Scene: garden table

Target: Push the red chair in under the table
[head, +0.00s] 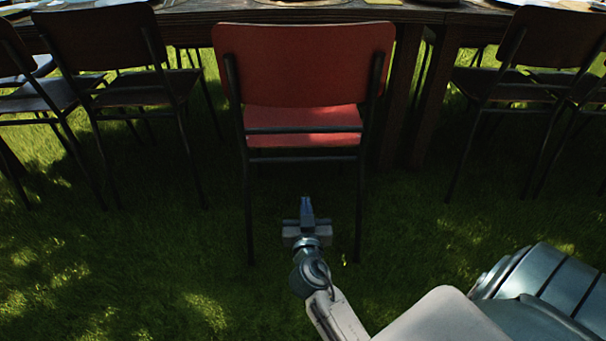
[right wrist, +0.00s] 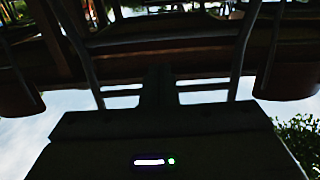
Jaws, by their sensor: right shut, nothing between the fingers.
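The red chair (head: 303,65) stands upright on the grass in the middle of the head view, its back toward me and its seat (head: 310,139) toward the table. The wooden table (head: 190,15) runs across the top of the head view. The chair's backrest covers part of the table's edge, so how far the seat reaches under it is hard to tell. My right gripper (head: 306,207) is shut and empty, low in front of the chair between its rear legs in the picture. It appears apart from the chair. The right wrist view shows its dark fingers (right wrist: 157,90). My left gripper is out of view.
A dark chair (head: 105,45) stands to the left of the red one, and another (head: 515,50) stands to the right beyond a table leg (head: 400,95). The grass (head: 150,270) in front is clear. Plates lie on the table.

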